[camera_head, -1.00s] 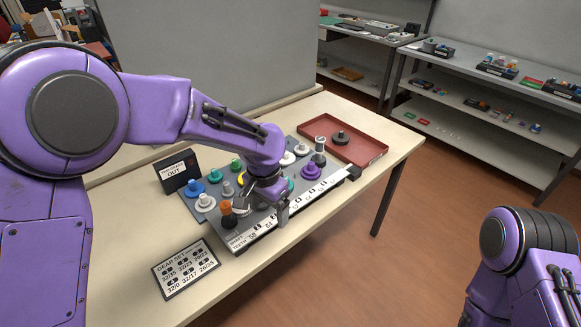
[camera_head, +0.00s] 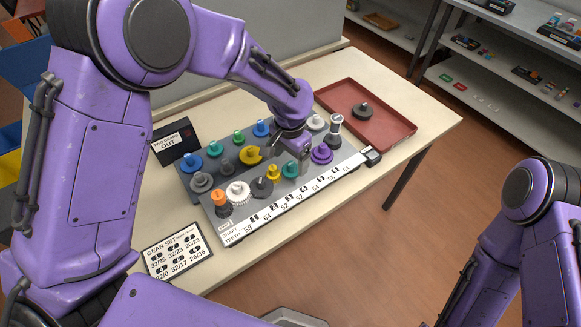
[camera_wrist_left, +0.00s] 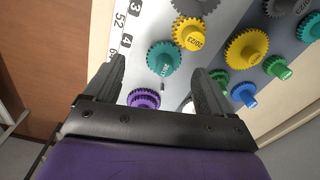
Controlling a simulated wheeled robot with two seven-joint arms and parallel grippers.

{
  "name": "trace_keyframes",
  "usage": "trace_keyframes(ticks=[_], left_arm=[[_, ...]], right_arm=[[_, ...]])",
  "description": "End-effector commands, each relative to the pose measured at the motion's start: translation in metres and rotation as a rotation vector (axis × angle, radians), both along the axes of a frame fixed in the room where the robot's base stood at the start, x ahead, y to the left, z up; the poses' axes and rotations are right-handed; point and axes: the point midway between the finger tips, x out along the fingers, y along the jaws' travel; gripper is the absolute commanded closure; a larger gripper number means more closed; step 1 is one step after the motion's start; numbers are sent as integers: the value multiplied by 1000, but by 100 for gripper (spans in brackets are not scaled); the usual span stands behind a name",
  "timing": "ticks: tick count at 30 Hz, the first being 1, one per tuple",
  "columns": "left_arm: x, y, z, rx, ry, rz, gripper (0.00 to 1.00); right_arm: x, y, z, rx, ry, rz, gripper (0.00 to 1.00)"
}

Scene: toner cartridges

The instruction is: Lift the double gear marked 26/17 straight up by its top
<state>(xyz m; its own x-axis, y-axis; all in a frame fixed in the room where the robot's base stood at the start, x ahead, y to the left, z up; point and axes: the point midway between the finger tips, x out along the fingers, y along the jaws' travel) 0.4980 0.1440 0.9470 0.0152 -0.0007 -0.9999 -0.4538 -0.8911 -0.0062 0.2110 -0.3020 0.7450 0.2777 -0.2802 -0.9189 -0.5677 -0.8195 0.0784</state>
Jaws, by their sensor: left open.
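Several coloured double gears stand on a grey board (camera_head: 212,219). I cannot read a 26/17 mark on any of them. My left gripper (camera_head: 299,172) is open above the board's right part, close to a teal gear (camera_head: 289,170) and a purple gear (camera_head: 321,154). In the left wrist view, the teal gear (camera_wrist_left: 163,58) appears between and just beyond the open fingers (camera_wrist_left: 160,72), with nothing held. A yellow gear marked 20/23 (camera_wrist_left: 190,36) is next to it. My right gripper is out of view.
A red tray (camera_head: 398,133) holding a dark gear (camera_head: 362,111) lies right of the board. A black sign (camera_head: 175,142) stands behind-left. A gear-set card (camera_head: 178,255) lies at front left. The table (camera_head: 433,115) is bare around the tray. Shelves (camera_head: 470,75) stand beyond.

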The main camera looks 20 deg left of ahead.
Motion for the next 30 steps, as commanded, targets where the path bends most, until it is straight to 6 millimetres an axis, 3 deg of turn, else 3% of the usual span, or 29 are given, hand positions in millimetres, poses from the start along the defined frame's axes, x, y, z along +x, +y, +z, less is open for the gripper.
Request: trace_keyframes(ticks=[3, 6, 14, 15, 20, 21, 30], left_arm=[[5, 2, -21, 3, 10, 2, 16], [6, 2, -40, 2, 8, 2, 16], [7, 3, -48, 1, 4, 3, 16], [7, 3, -48, 1, 4, 3, 19], [6, 3, -48, 1, 5, 3, 71], [6, 3, -48, 0, 4, 3, 76], [7, 2, -47, 0, 4, 4, 76]], right_arm=[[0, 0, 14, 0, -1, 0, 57], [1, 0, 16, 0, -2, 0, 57], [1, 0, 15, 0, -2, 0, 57], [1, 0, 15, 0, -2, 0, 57], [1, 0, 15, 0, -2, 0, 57], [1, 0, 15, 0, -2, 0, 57], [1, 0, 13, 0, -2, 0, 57]])
